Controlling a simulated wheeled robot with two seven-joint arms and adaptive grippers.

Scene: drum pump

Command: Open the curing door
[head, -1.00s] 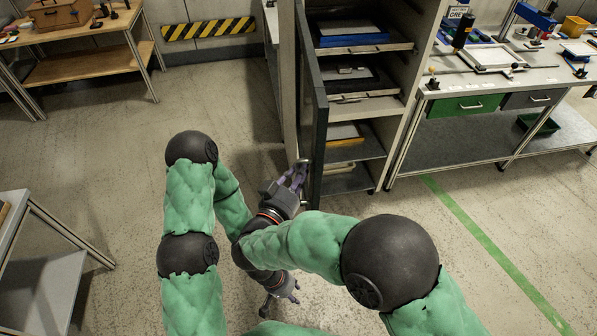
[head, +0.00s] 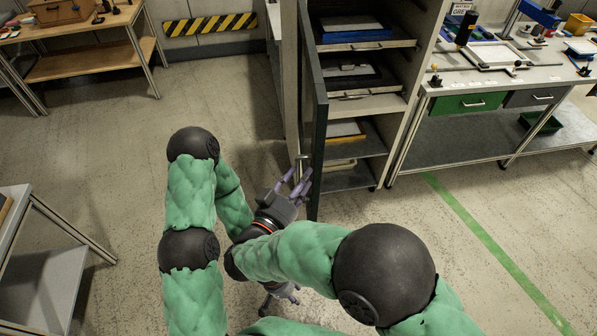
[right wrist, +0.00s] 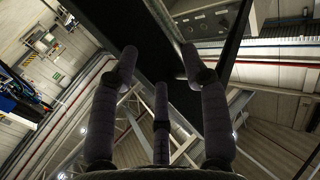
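The curing door (head: 316,130) is a dark panel standing swung out from the cabinet (head: 399,155), seen nearly edge-on in the head view. The cabinet front is open and its shelves show. A small pale handle (head: 302,162) is on the door's left side. My right gripper (head: 297,180) is beside the door's lower near part, close to the handle, with purple fingers spread and empty. In the right wrist view the fingers (right wrist: 158,65) are apart, with a dark panel and a metal bar beyond them. My left gripper (head: 288,293) is low, partly hidden behind my arm.
The cabinet holds trays (head: 352,75) on several shelves. A workbench (head: 500,80) with a green drawer stands to its right. A wooden table (head: 90,62) is at the back left, and a grey table (head: 45,280) at the near left. Floor left of the door is clear.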

